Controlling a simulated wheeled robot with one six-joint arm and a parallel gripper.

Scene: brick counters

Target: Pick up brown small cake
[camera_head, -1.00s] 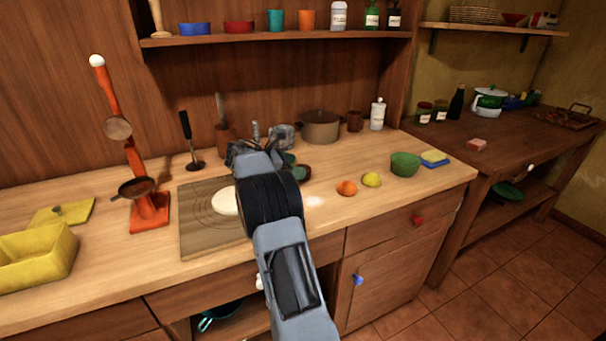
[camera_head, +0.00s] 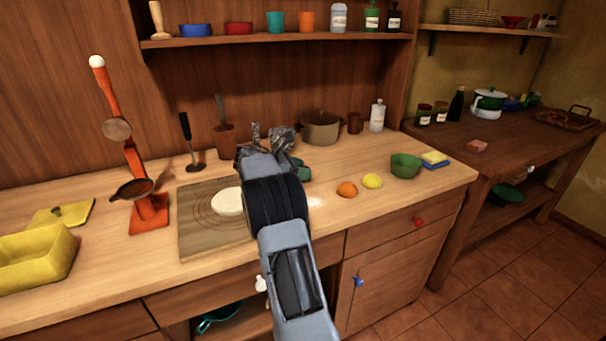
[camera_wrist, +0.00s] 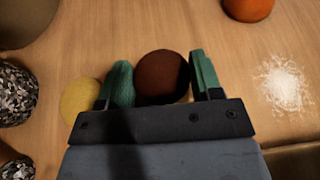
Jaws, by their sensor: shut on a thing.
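The small brown cake (camera_wrist: 162,77) shows in the wrist view as a dark, round thing between the two green-padded fingers of my gripper (camera_wrist: 161,82). The fingers are closed against its left and right sides. Its lower part is hidden by the gripper body. A round yellowish thing (camera_wrist: 79,101) lies just left of the left finger. In the head view my arm stretches over the counter beside the board and hides the brown cake. I cannot tell how high the cake is above the counter.
A board (camera_head: 195,240) with pale dough (camera_head: 228,202) lies left of my arm. An orange (camera_head: 347,190), a lemon (camera_head: 371,181) and a green bowl (camera_head: 405,166) stand to the right. A brown pot (camera_head: 320,130) is behind. White powder (camera_wrist: 281,84) lies on the counter.

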